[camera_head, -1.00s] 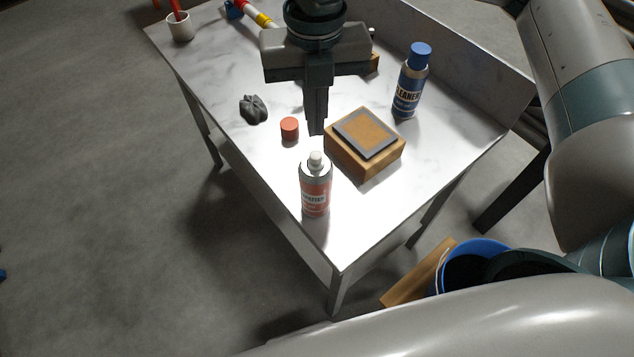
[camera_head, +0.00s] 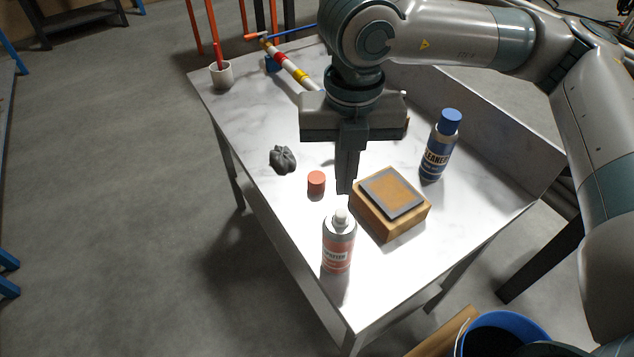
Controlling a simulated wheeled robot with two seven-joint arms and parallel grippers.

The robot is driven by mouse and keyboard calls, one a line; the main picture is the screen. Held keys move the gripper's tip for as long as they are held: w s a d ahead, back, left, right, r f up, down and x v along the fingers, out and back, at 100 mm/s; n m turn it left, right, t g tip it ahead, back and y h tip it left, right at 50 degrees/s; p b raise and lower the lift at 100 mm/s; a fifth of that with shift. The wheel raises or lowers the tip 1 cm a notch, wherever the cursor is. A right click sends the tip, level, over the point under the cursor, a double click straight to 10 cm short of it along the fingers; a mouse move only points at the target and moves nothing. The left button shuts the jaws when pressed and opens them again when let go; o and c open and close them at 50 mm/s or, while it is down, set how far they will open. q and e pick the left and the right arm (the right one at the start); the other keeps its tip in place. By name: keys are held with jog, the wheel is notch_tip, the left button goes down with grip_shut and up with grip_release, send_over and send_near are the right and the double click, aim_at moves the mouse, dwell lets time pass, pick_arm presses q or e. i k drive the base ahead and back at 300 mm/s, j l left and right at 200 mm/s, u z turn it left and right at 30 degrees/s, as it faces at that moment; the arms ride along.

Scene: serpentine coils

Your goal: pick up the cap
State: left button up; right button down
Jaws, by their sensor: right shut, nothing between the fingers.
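The cap (camera_head: 316,183) is a small orange-red cylinder standing on the white marble-look tabletop (camera_head: 283,220). A spray can (camera_head: 339,243) with an orange label and a bare white nozzle stands upright in front of it. My right gripper (camera_head: 346,190) points straight down, its fingers shut and empty. In the picture it is just right of the cap, apart from it, and between the cap and the wooden block. Its exact height above the table is hard to tell. My left gripper is not in view.
A wooden block (camera_head: 400,226) with a grey-edged sanding pad stands right of the gripper. A blue-capped cleaner can (camera_head: 438,146) is behind it. A dark crumpled lump (camera_head: 283,159) lies left. A white cup (camera_head: 221,76) and a striped tube (camera_head: 290,66) are at the back.

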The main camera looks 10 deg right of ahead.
aim_at(316, 180)
jog(key=j, duration=0.8)
jog(key=k+j+z, duration=0.1)
jog(key=j, duration=0.75)
